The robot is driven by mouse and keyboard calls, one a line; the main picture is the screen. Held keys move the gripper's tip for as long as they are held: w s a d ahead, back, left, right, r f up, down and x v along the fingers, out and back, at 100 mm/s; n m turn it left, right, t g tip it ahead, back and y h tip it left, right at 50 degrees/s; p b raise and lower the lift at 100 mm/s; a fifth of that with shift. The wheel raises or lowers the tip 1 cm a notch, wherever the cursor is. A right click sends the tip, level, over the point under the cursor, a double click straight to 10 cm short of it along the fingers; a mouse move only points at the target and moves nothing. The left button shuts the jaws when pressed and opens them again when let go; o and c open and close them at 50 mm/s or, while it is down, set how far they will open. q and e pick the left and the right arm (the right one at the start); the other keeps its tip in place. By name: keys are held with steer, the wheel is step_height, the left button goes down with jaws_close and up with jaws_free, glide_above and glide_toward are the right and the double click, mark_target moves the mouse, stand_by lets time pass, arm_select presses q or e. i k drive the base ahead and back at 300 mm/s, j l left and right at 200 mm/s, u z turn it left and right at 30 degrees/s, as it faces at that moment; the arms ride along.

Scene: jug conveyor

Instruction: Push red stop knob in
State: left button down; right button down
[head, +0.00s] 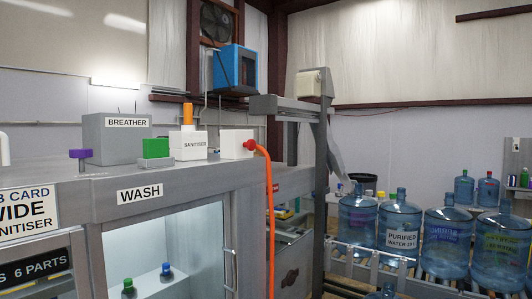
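A red round knob-like piece (250,145) sits on the right side of a small white box (235,141) on top of the grey wash cabinet (150,190). An orange hose (268,200) runs from right beside the red piece and hangs down the cabinet's right end. I cannot tell whether the red piece is the stop knob or the hose's end fitting, nor whether it is in or out. Neither of my grippers is in view.
Several blue water jugs (399,225) stand on the conveyor at right. A grey post (321,180) rises beside the cabinet.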

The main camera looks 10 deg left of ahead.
mark_target(250, 145)
steer(key=i+l, duration=0.15)
steer(key=i, duration=0.35)
steer(key=i+l+u, duration=0.1)
steer(key=i, duration=0.4)
steer(key=i+l, duration=0.15)
steer(key=i, duration=0.35)
steer(key=i+j+u, duration=0.15)
steer(key=i+j, duration=0.6)
steer(key=i, duration=0.15)
